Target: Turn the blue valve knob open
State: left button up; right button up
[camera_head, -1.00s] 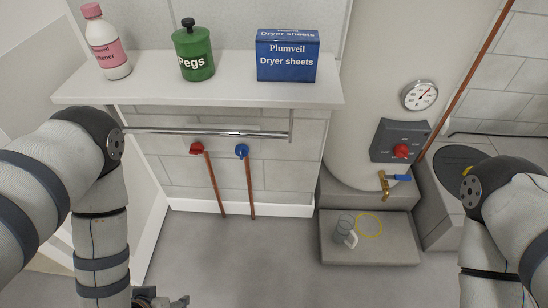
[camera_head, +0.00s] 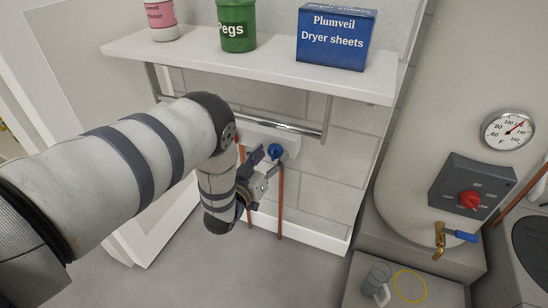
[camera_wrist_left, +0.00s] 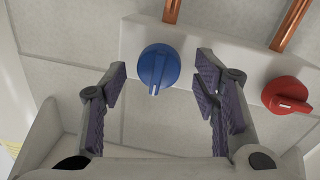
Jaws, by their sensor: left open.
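The blue valve knob (camera_head: 275,151) is on a pale wall plate under the shelf, above a copper pipe. In the left wrist view the round blue knob (camera_wrist_left: 159,66) shows its grip ridge and pale mark pointing down the picture. My left gripper (camera_head: 268,162) is open and empty, close in front of the knob. In the left wrist view its fingertips (camera_wrist_left: 161,78) lie either side of the knob, with gaps on both sides; I cannot tell whether they reach around it in depth. My right gripper is out of view.
A red knob (camera_wrist_left: 287,95) sits on the same plate, beside my gripper. A towel rail (camera_head: 290,127) runs just above, under the shelf (camera_head: 270,76) with a bottle, pegs tin and dryer sheets box. A water heater (camera_head: 425,130) stands right.

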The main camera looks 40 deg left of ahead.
pick_arm(q)
jog(key=shift+w+a, duration=0.1)
jog(key=shift+w, duration=0.55)
jog(key=c, duration=1.2)
jog(key=shift+o, duration=0.2)
jog(key=shift+o, duration=0.2)
jog(key=m+p, duration=0.1)
jog(key=m, duration=0.2)
jog(key=shift+r+m, duration=0.1)
jog(key=shift+m, duration=0.2)
jog(key=m+p, duration=0.1)
jog(key=m, duration=0.4)
jog(key=shift+g+p, duration=0.3)
jog(key=shift+g, duration=0.1)
jog(key=shift+c, duration=0.2)
jog(key=m, duration=0.4)
jog(key=shift+d+y, duration=0.2)
jog(key=shift+y, duration=0.1)
jog(key=shift+m+y, duration=0.3)
jog(key=shift+m, duration=1.8)
jog(key=shift+g, duration=0.3)
